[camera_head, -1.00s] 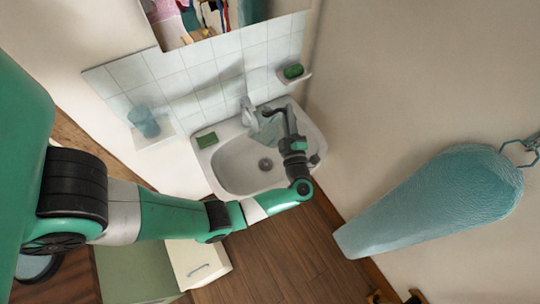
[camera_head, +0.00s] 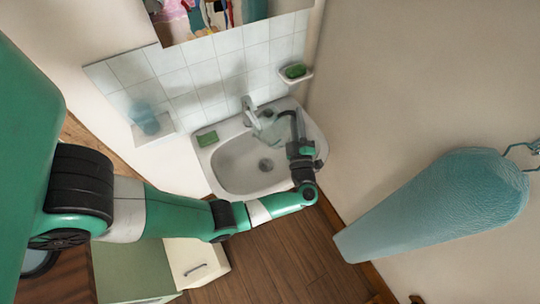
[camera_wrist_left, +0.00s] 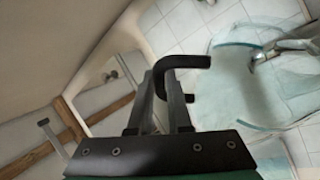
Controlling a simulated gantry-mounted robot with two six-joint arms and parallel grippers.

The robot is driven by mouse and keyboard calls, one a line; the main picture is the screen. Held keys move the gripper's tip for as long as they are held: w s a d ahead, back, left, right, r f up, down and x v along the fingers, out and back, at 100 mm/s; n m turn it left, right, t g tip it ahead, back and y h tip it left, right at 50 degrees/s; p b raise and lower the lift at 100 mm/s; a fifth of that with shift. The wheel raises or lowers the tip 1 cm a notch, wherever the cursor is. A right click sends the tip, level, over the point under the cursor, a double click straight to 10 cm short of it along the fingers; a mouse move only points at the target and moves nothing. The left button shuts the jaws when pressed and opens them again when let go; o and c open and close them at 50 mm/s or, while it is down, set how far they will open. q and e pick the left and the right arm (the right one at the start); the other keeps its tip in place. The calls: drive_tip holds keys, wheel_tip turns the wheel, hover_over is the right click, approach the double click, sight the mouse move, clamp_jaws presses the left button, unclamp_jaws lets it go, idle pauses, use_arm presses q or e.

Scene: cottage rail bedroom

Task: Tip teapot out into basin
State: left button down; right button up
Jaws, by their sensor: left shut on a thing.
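The teapot (camera_head: 269,127) is pale, see-through blue-green glass and hangs over the back right of the white basin (camera_head: 228,171), close to the tap. In the left wrist view its glass body (camera_wrist_left: 250,95) fills the right side, with a black handle (camera_wrist_left: 200,62). My left gripper (camera_head: 290,122) is shut on the handle, and the wrist view shows its fingers (camera_wrist_left: 160,85) around it. The teapot's exact tilt and whether it holds liquid cannot be told. The basin's drain is visible. My right gripper is not in view.
The tap (camera_head: 249,110) stands behind the basin, near the teapot. A green soap (camera_head: 207,139) lies on the left rim. A blue tumbler (camera_head: 144,118) stands on a wall shelf; a soap dish (camera_head: 296,77) is on the tiles.

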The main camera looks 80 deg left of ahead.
use_arm(q)
drive_tip(key=shift+w+d+f+m+t+b, duration=0.35)
drive_tip(key=shift+w+f+m+b, duration=0.2)
drive_tip(key=shift+w+m, duration=0.2)
drive_tip(key=shift+w+d+f+m+t+b, duration=0.4)
drive_tip(key=shift+w+f+m, duration=0.1)
drive_tip(key=shift+w+m, duration=0.2)
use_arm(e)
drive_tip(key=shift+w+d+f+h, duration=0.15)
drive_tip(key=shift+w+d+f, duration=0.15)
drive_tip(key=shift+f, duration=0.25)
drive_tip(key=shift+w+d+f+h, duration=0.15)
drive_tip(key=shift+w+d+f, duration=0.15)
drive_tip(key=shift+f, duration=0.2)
